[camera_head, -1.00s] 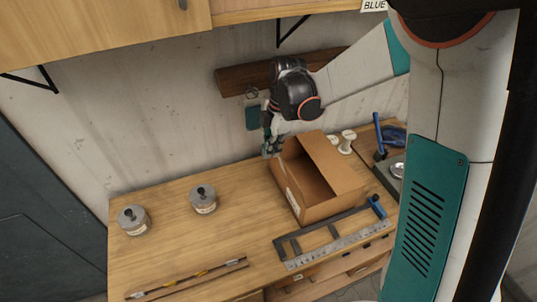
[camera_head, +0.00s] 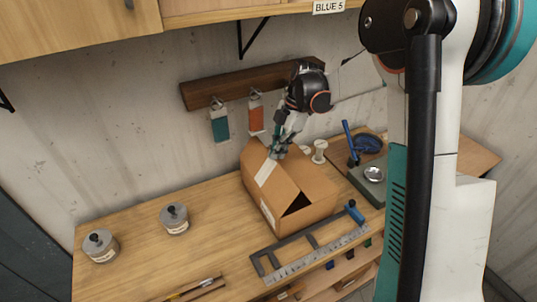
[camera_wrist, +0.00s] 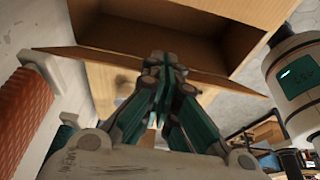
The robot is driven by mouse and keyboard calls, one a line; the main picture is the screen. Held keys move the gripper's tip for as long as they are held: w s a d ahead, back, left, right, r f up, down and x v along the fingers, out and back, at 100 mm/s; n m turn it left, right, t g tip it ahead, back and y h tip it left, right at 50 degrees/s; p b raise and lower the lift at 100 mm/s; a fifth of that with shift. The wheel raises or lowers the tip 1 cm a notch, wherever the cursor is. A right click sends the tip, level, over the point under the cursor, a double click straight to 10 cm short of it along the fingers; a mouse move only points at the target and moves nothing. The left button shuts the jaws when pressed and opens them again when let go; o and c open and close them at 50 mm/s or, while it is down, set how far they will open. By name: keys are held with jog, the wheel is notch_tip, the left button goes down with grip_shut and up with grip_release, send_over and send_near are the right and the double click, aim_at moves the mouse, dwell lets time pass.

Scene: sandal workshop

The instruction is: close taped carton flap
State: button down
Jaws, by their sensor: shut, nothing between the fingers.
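The cardboard carton (camera_head: 290,222) stands on the bench. Its flap with a pale tape strip (camera_head: 266,172) is raised and leans in over the opening from the left. The opposite flap (camera_head: 313,182) slopes on the right, and a dark triangular gap shows between them at the front. My gripper (camera_head: 277,152) is at the top far edge of the carton, by the flaps; exact contact is unclear. In the wrist view my gripper (camera_wrist: 163,72) is shut and empty, with a thin cardboard flap edge (camera_wrist: 225,80) beside the fingers and the carton's interior (camera_wrist: 155,35) beyond.
Two lidded tins (camera_head: 174,218) stand on the left of the bench. A metal ruler and dark frame (camera_head: 315,248) lie in front of the carton. A white spool (camera_head: 319,152) and a blue-handled tool (camera_head: 350,143) are to its right. Tags (camera_head: 256,113) hang from a wall rail.

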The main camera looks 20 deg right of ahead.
aim_at(290, 170)
jog(key=d+f+b, duration=0.2)
jog(key=f, duration=0.1)
jog(key=d+f+b, duration=0.1)
jog(key=d, duration=0.1)
jog(key=shift+w+f, duration=0.25)
jog(key=shift+w, duration=0.15)
jog(key=shift+w+d+f+y+b, duration=0.1)
jog(key=shift+d+f+y+b, duration=0.25)
jog(key=shift+f+y+b, duration=0.3)
jog(key=shift+f, duration=0.1)
